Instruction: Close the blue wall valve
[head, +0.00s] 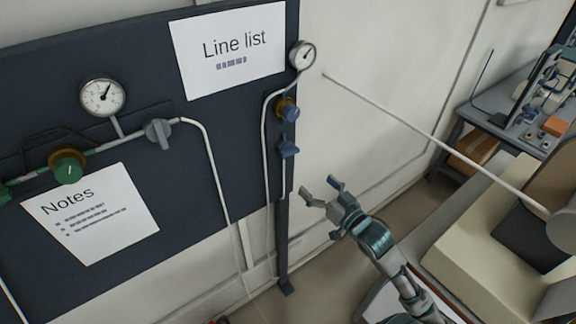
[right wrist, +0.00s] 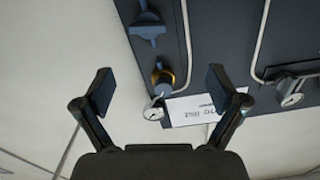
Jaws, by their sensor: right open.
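A blue round valve knob with a brass collar (head: 288,110) is on a thin pipe at the right edge of the dark wall panel. It also shows in the right wrist view (right wrist: 163,78), between the two fingers in the picture. A blue lever-like handle (head: 288,148) sits just below it on the same line, and it shows near the top of the right wrist view (right wrist: 148,27). My right gripper (head: 320,191) is open and empty, below and right of both blue parts and apart from them. My left gripper is not in view.
The dark panel (head: 200,140) also holds a green knob (head: 67,165), a grey knob (head: 158,133), a gauge (head: 102,97) and paper sheets. A small gauge (head: 302,55) stands above the blue knob. A bench (head: 510,130) with equipment is at the right.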

